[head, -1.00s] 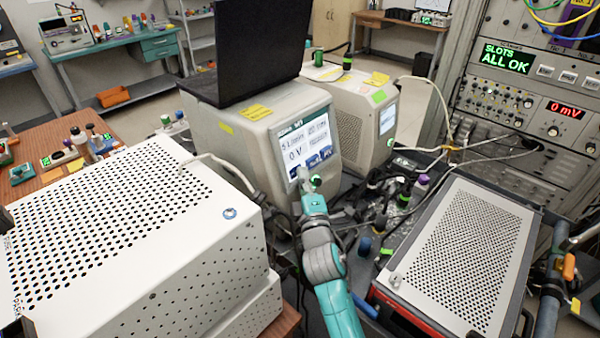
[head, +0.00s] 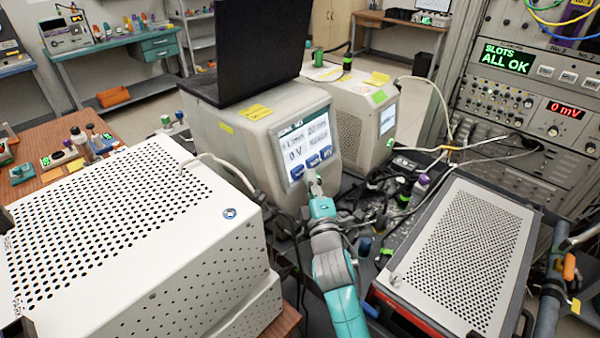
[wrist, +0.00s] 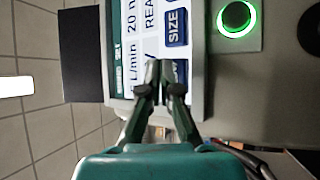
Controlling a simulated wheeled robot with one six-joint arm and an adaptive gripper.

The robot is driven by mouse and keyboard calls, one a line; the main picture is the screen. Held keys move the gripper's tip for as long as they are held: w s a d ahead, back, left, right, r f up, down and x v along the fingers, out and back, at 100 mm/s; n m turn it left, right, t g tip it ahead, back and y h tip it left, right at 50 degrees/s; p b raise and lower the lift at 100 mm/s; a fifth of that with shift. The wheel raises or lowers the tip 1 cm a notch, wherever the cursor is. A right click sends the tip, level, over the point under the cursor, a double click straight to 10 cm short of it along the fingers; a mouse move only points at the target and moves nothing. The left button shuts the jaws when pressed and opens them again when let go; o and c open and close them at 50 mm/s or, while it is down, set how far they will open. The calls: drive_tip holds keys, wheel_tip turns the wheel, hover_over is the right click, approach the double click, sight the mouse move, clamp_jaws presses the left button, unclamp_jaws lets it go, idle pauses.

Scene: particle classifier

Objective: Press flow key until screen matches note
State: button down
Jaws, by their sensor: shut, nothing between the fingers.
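The beige classifier box (head: 245,150) has a lit touch screen (head: 305,140) on its front, reading about "5 L/min", "20 nm" and "0 V". Three blue keys (head: 312,160) run along the screen's bottom; their labels are too small to read in the head view. My gripper (head: 315,181) is shut and empty at the screen's lower edge. In the wrist view its fingertips (wrist: 160,68) overlap the screen and partly cover a blue key beside the "SIZE" key (wrist: 175,27). I cannot tell whether they touch. A yellow note (head: 254,112) lies on the box top; its writing is unreadable.
A black laptop (head: 252,55) stands on the box. A perforated white case (head: 130,225) is at left, another perforated unit (head: 465,255) at right. A green-ringed round button (wrist: 236,18) is beside the screen. Cables and bottles clutter the bench right of my arm.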

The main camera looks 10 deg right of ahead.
drive_tip(key=s+d, duration=0.1)
drive_tip(key=s+r, duration=0.1)
drive_tip(key=s+d, duration=0.1)
drive_tip(key=s, duration=0.1)
drive_tip(key=shift+d+r, duration=0.15)
drive_tip(key=shift+d, duration=0.2)
idle(0.8)
